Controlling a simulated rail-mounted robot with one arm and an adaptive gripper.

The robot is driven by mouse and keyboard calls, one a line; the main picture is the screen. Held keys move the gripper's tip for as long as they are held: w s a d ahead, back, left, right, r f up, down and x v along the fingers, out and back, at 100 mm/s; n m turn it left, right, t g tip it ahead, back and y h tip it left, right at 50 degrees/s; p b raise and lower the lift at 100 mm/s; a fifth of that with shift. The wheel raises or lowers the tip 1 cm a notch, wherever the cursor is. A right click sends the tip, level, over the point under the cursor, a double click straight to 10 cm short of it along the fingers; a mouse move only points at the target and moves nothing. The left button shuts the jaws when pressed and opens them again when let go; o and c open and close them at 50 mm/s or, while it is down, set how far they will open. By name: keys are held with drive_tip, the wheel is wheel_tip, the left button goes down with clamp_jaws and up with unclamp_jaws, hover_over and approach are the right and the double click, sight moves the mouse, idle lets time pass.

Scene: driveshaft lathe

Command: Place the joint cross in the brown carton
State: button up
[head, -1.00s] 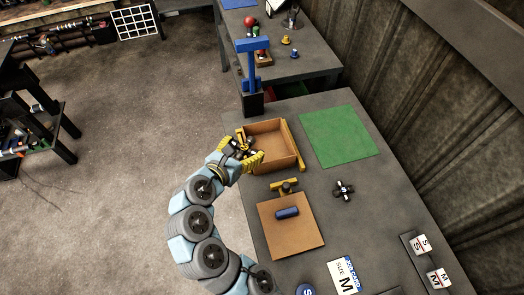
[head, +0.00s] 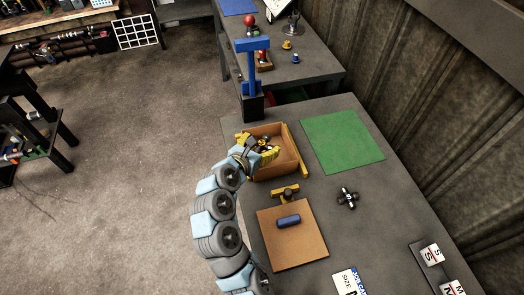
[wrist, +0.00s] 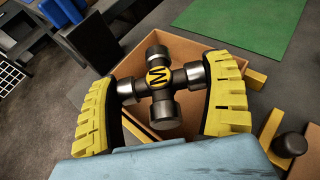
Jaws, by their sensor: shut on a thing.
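My gripper (head: 258,149) is over the left part of the open brown carton (head: 290,166). In the wrist view its two yellow fingers (wrist: 162,100) are shut on a dark metal joint cross (wrist: 158,57) with a yellow disc marked M at its middle. The cross is held above the carton (wrist: 195,48), whose walls show behind and below it. In the head view the held cross is small and partly hidden by my gripper. Another joint cross (head: 347,198) lies on the grey table, right of and nearer than the carton.
A wooden board (head: 292,243) with a blue cylinder (head: 289,221) is in front. A blue stand (head: 252,75) rises behind the carton.

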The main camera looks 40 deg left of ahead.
sight(262, 150)
drive_tip(key=shift+w+a+f, duration=0.1)
drive_tip(key=shift+w+f, duration=0.2)
drive_tip(key=shift+f, duration=0.3)
wheel_tip(262, 150, down, 3)
drive_tip(key=shift+s+r+b, duration=0.1)
drive_tip(key=shift+r+b, duration=0.05)
drive_tip(key=shift+b, duration=0.2)
drive_tip(key=shift+r, duration=0.15)
drive_tip(key=shift+f, duration=0.6)
drive_tip(key=shift+f, duration=0.15)
drive_tip(key=o, duration=1)
drive_tip(key=shift+w+f, duration=0.15)
drive_tip(key=shift+w, duration=0.05)
drive_tip(key=shift+o, duration=0.2)
